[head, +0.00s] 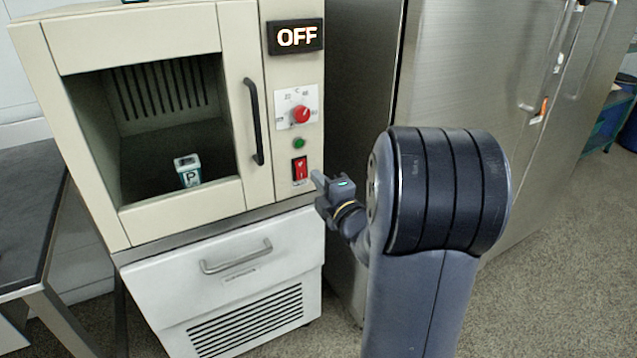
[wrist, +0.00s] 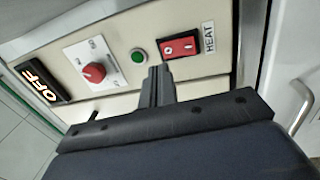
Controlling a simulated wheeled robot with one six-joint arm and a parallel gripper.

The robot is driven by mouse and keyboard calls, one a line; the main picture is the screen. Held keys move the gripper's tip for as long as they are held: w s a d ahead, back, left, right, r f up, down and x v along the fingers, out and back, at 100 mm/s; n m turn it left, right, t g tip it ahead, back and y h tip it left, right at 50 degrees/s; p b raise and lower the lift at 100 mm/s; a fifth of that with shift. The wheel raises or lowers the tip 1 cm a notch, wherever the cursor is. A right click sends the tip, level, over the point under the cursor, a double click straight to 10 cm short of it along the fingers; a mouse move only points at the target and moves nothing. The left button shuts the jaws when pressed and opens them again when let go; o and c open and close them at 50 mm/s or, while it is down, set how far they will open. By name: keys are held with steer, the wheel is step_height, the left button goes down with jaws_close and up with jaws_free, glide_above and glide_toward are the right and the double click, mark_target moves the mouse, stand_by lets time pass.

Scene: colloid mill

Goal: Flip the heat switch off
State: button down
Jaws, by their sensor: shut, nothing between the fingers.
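The heat switch is a red rocker (head: 299,168) low on the cream machine's control panel. In the wrist view the red rocker (wrist: 180,47) sits beside a label reading HEAT. A display (head: 296,37) at the panel's top reads OFF. My gripper (head: 318,180) is just right of the rocker in the head view, with its fingers together. In the wrist view my gripper (wrist: 158,72) points at the panel near the rocker's edge, between it and the green button. I cannot tell whether the fingertips touch the panel.
A red dial (head: 301,114) and a green button (head: 298,143) sit above the rocker. A dark vertical door handle (head: 253,122) stands out to the left. A small box marked P (head: 187,171) is inside the chamber. A steel cabinet (head: 480,90) stands at the right.

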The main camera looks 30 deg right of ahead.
steer(key=s+r, duration=0.1)
steer(key=s, duration=0.7)
steer(key=shift+r+p, duration=0.15)
steer(key=shift+p, duration=0.2)
steer(key=shift+d, duration=0.1)
